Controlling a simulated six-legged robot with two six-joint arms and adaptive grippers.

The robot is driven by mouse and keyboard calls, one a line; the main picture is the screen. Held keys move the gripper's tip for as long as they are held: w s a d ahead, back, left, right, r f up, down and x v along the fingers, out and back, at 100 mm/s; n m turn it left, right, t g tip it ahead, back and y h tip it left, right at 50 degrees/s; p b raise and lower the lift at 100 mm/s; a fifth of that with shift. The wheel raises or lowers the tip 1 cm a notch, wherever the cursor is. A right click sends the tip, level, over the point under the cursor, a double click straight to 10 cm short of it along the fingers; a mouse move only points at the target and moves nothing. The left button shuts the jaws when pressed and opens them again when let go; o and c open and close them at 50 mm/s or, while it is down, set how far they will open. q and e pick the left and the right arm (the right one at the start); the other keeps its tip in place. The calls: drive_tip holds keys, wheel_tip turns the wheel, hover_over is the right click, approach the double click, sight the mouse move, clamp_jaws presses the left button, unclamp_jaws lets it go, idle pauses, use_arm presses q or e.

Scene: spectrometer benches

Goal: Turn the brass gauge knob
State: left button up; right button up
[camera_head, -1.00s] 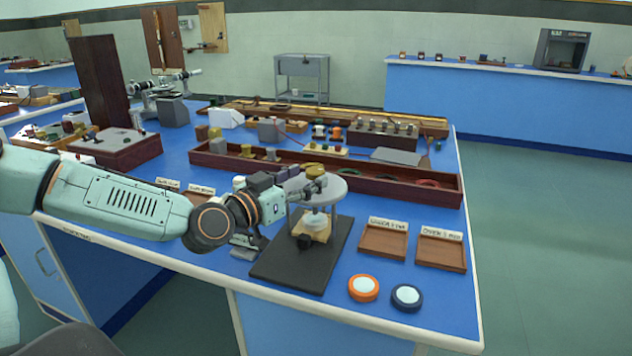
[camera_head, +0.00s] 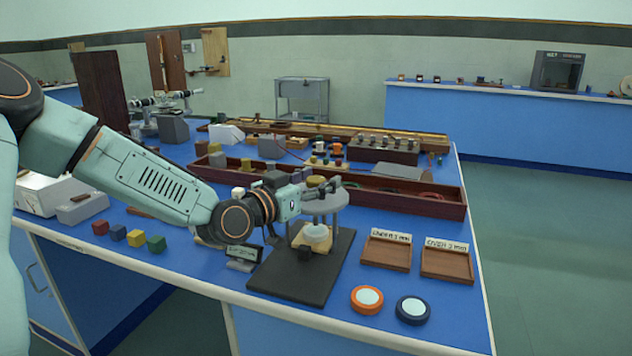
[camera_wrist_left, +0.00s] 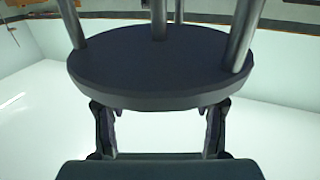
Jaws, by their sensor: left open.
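The gauge stand has a round grey plate (camera_head: 325,204) on thin posts above a black base (camera_head: 290,280). A brass-coloured part, seemingly the knob (camera_head: 315,181), shows only in a small patch behind my left gripper in the head view. My left gripper (camera_head: 333,186) is at the top of the stand, just over the plate. In the left wrist view the plate (camera_wrist_left: 155,70) and its posts fill the upper middle. My open left fingers (camera_wrist_left: 160,130) show below it, one on each side. The knob does not show there. My right gripper is in neither view.
An orange-rimmed disc (camera_head: 367,299) and a dark blue one (camera_head: 412,310) lie at the front edge. Two labelled wooden trays (camera_head: 387,253) (camera_head: 446,264) stand right of the stand. A long wooden trough (camera_head: 400,202) runs behind. Coloured cubes (camera_head: 118,232) sit at left.

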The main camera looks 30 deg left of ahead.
use_arm(q)
drive_tip(key=shift+c, duration=0.4)
drive_tip(key=c, duration=1.1)
drive_tip(key=shift+n+y, duration=0.4)
drive_tip(key=shift+y, duration=0.2)
drive_tip(key=n+y, duration=0.1)
drive_tip(key=y, duration=0.1)
drive_tip(key=shift+d+n+y+b, duration=0.1)
drive_tip(key=shift+n+y+b, duration=0.2)
drive_tip(key=shift+y+b, duration=0.1)
drive_tip(key=n+y, duration=0.2)
drive_tip(key=shift+y, duration=0.4)
drive_tip(key=n+g+y, duration=0.2)
drive_tip(key=y, duration=0.1)
drive_tip(key=shift+n+y, duration=0.3)
drive_tip(key=shift+y, duration=0.1)
drive_tip(key=shift+n+g+y+p, duration=1.55)
drive_tip(key=shift+n+y, duration=0.25)
drive_tip(key=shift+y, duration=0.5)
drive_tip(key=shift+g, duration=0.35)
